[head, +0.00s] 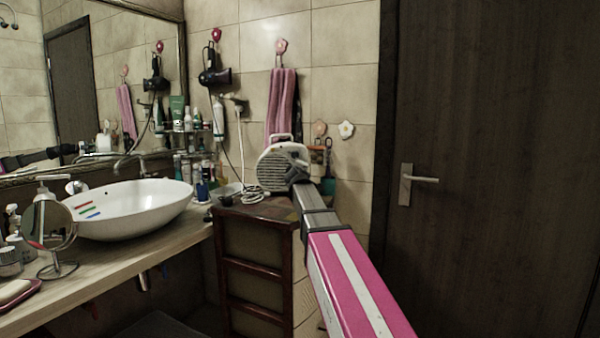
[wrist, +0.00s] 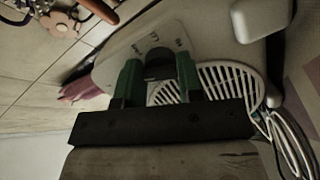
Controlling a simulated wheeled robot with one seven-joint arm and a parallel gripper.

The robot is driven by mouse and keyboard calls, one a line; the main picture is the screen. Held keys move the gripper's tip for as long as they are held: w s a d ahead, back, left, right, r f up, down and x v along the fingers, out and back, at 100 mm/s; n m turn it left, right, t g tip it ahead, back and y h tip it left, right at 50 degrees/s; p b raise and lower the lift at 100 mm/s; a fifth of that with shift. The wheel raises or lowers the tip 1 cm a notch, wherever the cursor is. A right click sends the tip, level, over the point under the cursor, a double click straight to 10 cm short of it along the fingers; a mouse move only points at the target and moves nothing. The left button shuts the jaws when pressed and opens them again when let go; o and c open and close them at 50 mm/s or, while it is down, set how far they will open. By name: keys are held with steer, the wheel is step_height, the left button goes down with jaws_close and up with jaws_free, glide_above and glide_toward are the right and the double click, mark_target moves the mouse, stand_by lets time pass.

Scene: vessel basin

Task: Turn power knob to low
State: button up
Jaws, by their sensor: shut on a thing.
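A white fan heater (head: 275,169) with a round slatted grille and a top handle stands on the dark wooden cabinet in the head view. In the wrist view its pale control panel (wrist: 170,32) and grille (wrist: 232,80) show. The dark power knob (wrist: 159,68) sits on that panel, with small printed marks around it too blurred to read surely. My gripper (wrist: 158,72) has its two green fingers shut on the knob, one on each side. In the head view my gripper (head: 298,176) is against the heater's right side and hides the knob.
The wooden cabinet (head: 255,255) stands beside the counter (head: 130,250) with a white basin (head: 130,208). A coiled white cord (head: 252,194) lies left of the heater. Pink towels (head: 282,105) hang behind it. A dark door (head: 490,150) is at right.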

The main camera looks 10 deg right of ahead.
steer(key=shift+m+g+y, duration=0.1)
steer(key=shift+m+y, duration=0.45)
steer(key=shift+m, duration=2.05)
steer(key=shift+m+g+y, duration=0.1)
steer(key=shift+m+y, duration=0.4)
steer(key=shift+m, duration=2.1)
steer(key=shift+m+g+y, duration=0.1)
steer(key=shift+m+y, duration=0.45)
steer(key=shift+m, duration=2.05)
steer(key=o, duration=0.6)
steer(key=shift+o, duration=0.2)
steer(key=s+r, duration=0.1)
steer(key=s, duration=0.9)
steer(key=shift+s+a+r, duration=0.15)
steer(key=shift+s+a, duration=0.2)
